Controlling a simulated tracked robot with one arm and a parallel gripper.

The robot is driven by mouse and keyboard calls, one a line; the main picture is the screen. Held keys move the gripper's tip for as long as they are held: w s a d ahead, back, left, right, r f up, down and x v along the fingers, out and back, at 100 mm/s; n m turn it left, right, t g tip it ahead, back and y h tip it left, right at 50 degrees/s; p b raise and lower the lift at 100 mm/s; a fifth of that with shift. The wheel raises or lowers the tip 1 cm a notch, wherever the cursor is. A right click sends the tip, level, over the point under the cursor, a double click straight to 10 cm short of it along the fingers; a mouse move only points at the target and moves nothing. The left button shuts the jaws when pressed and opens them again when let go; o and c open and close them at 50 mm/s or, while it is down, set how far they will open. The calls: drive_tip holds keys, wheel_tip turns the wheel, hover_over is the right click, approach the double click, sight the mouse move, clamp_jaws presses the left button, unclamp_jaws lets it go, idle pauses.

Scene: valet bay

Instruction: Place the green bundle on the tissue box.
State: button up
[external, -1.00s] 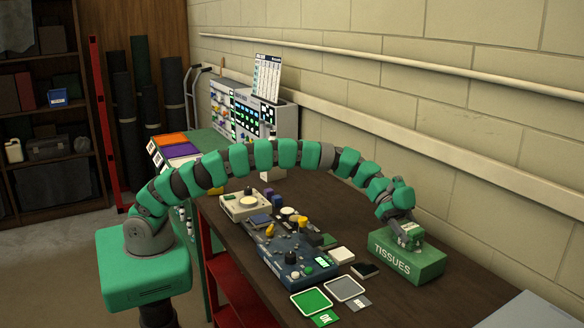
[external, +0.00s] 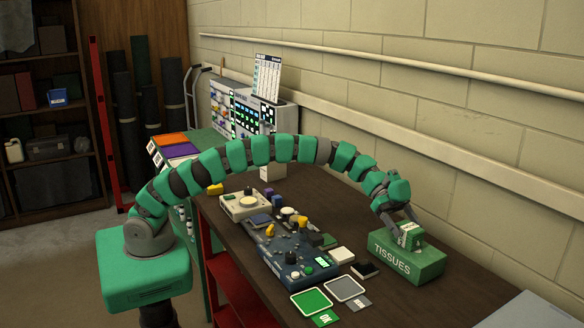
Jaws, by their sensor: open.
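The green tissue box (external: 408,269), marked TISSUES, stands at the right side of the dark table. A small pale-and-green bundle (external: 410,238) sits on its top, near the middle, and looks upright or slightly tilted. My gripper (external: 407,226) is open just above and behind the bundle, with its fingers close to the bundle's upper part. Whether a finger still touches it is too small to tell. The underside of the bundle and its contact with the box top are partly hidden.
A blue control panel (external: 290,258) with knobs lies left of the box. A green card (external: 311,302) and a grey card (external: 346,289) lie in front. A white block (external: 341,255) and a black-topped block (external: 365,270) are beside the box. The wall runs close behind.

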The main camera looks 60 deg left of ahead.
drive_tip(key=b+v, duration=0.1)
drive_tip(key=v, duration=0.8)
drive_tip(key=shift+a, duration=0.25)
drive_tip(key=shift+r, duration=0.15)
drive_tip(key=s+a+r+n+t+y, duration=0.2)
drive_tip(key=a+r+n+t, duration=0.25)
drive_tip(key=a+r, duration=0.7)
drive_tip(key=s+a+r+n+t+y, duration=0.4)
drive_tip(key=a+r, duration=0.5)
drive_tip(key=r, duration=0.5)
drive_tip(key=s+a+r+n+t+y, duration=0.6)
drive_tip(key=s+a+r+n, duration=0.3)
drive_tip(key=s+a+r, duration=0.6)
drive_tip(key=a+r+t, duration=0.1)
drive_tip(key=a+r, duration=0.2)
drive_tip(key=shift+s+r, duration=0.3)
drive_tip(key=shift+n, duration=0.25)
